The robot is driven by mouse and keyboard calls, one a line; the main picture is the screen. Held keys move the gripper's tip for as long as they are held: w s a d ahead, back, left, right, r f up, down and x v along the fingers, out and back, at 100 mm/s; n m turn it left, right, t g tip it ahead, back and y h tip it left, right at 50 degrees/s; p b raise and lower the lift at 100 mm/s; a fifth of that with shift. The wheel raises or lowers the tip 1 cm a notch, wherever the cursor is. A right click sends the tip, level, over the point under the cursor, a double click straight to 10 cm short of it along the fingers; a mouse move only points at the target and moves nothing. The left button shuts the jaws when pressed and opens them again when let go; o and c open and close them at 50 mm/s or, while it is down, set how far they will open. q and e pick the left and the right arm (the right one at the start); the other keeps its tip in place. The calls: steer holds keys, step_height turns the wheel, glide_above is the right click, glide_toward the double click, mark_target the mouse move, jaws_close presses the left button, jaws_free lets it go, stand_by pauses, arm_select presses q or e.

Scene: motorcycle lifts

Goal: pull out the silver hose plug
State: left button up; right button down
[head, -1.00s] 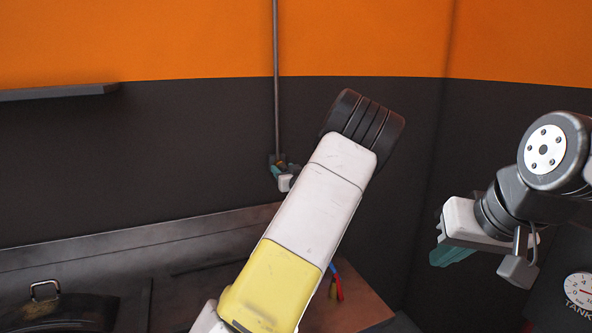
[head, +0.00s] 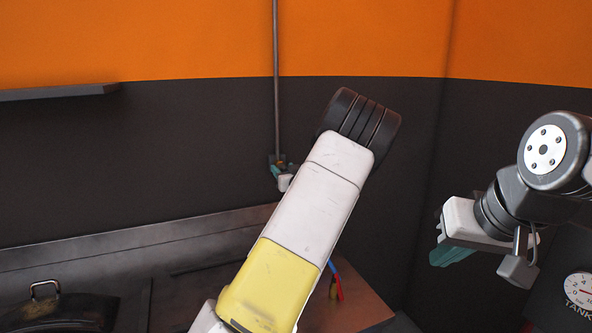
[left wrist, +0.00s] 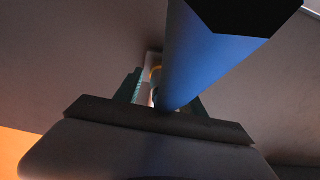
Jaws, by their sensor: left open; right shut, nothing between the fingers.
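A brass-coloured fitting (head: 281,159) sits on the wall at the lower end of a thin pipe. My left gripper (head: 278,172) is right at it, partly behind my own left arm. In the left wrist view, the open teal fingers of my left gripper (left wrist: 160,90) stand on either side of a blue hose-like tube (left wrist: 205,55). My right gripper (head: 452,255) is shut and empty, at the right.
The grey pipe (head: 276,80) runs up the wall. A shelf (head: 60,92) juts out at the left. Below are a dark bench (head: 130,245) and a dark case with a handle (head: 60,310). A tank gauge (head: 579,289) is at lower right. Red and blue pieces (head: 337,285) show beside my arm.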

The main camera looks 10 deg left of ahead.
arm_select(q)
steer(key=shift+c, duration=0.2)
jaws_close()
stand_by(1.2)
steer(key=v, duration=0.6)
stand_by(1.0)
steer(key=shift+a, duration=0.1)
steer(key=s+d+f+m+t+h, duration=0.3)
steer(key=s+d+f+m+h, duration=0.1)
steer(key=h, duration=0.6)
steer(key=s+m, duration=0.1)
steer(key=m, duration=0.1)
steer(key=shift+s+d+f+m, duration=0.25)
steer(key=shift+f+m, duration=0.15)
